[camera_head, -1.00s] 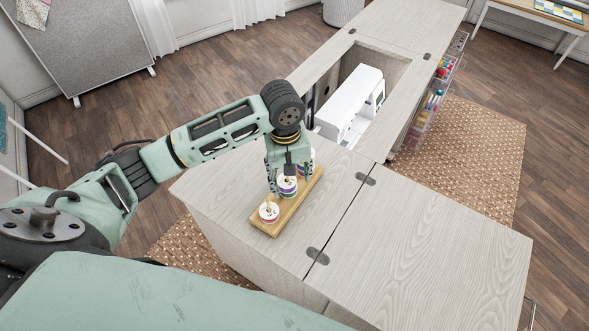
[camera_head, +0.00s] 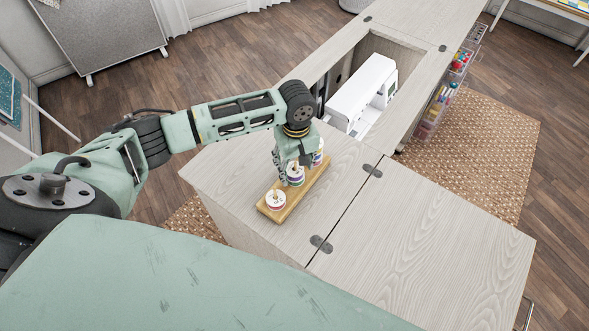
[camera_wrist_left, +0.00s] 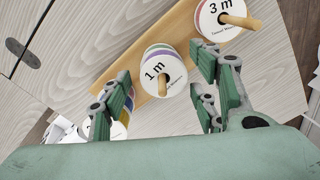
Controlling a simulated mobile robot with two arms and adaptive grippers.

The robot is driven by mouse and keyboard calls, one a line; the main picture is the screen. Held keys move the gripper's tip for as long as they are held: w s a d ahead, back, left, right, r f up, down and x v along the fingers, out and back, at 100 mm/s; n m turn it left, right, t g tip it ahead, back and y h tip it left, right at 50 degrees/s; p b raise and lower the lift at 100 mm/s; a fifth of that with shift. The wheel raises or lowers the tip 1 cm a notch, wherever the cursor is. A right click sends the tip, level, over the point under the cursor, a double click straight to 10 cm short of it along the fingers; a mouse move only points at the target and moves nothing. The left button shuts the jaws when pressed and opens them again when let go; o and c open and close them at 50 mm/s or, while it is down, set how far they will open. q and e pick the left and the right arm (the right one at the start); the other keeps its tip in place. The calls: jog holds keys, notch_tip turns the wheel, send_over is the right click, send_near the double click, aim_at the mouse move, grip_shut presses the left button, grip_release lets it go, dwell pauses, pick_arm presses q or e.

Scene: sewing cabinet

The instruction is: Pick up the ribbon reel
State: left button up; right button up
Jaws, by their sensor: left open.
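Several ribbon reels stand on pegs along a wooden board (camera_head: 307,193) on the cabinet top. In the head view the nearest reel (camera_head: 275,199) is clear, the middle reel (camera_head: 296,176) is partly behind my left gripper (camera_head: 287,170), and another reel (camera_head: 318,155) is beyond it. In the left wrist view the white "1 m" reel (camera_wrist_left: 152,82) with coloured layers lies between the open fingers of my left gripper (camera_wrist_left: 165,98), which holds nothing. The "3 m" reel (camera_wrist_left: 213,18) is at the top. A third reel (camera_wrist_left: 119,128) is partly hidden by the left finger. My right gripper is not in view.
A white sewing machine (camera_head: 359,93) sits in the cabinet's recess behind the board. The pale wooden cabinet top (camera_head: 430,220) is clear on the right, with metal hinges along the seam. Clear bins (camera_head: 437,105) with coloured supplies hang on the far side.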

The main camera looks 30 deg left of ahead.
pick_arm(q)
jog(key=c, duration=1)
jog(key=shift+c, duration=0.2)
notch_tip(320, 180, up, 10)
jog(key=b, duration=0.1)
